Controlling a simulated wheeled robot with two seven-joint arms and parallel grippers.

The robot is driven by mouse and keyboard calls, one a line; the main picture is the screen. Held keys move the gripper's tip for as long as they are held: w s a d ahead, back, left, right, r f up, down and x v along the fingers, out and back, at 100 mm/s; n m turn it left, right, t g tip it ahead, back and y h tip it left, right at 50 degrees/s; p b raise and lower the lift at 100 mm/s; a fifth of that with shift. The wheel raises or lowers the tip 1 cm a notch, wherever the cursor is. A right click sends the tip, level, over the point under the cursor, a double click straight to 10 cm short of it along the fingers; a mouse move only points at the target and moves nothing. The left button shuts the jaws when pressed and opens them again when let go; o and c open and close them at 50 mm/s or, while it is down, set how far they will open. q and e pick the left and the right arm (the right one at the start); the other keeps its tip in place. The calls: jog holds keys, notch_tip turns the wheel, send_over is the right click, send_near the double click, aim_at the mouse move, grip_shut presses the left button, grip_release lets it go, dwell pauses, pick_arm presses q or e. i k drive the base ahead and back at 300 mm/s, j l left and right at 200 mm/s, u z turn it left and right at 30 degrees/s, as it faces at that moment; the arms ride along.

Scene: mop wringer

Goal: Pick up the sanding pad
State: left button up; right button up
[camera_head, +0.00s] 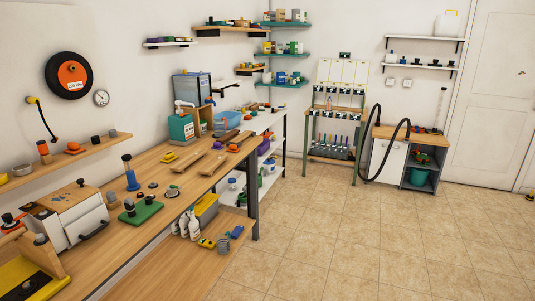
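I cannot tell for sure which thing is the sanding pad. Several small pad-like things show: a flat yellow one (169,157) on the long wooden workbench (143,172), an orange one (233,147) near the bench's far right end, and an orange one (74,148) on the left wall shelf. A blue block-like thing (238,231) lies on the lower shelf under the bench. All are small and far off. Neither of my grippers is in view.
A white box with a wooden top (70,215) and a green block (140,212) stand on the near bench. White spray bottles (189,224) stand on the lower shelf. A wooden-topped cabinet with a black hose (390,157) stands at the back. The tiled floor (350,245) is clear.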

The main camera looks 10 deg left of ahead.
aim_at(169, 157)
jog(key=i+u, duration=0.2)
jog(key=i, duration=0.35)
jog(key=i+l+u, duration=0.15)
jog(key=i, duration=0.4)
jog(key=i+l+u, duration=0.1)
jog(key=i+u, duration=0.15)
jog(key=u, duration=0.2)
jog(key=i+l+u, duration=0.25)
jog(key=u, duration=0.2)
jog(key=i+l+u, duration=0.2)
jog(key=u, duration=0.25)
jog(key=i+l+u, duration=0.15)
jog(key=l+u, duration=0.3)
jog(key=i+l+u, duration=0.35)
jog(key=l+u, duration=0.15)
jog(key=i+l+u, duration=0.1)
jog(key=l+u, duration=0.2)
jog(key=l, duration=0.15)
jog(key=i+l+u, duration=0.1)
jog(key=l+u, duration=0.4)
jog(key=l, duration=0.25)
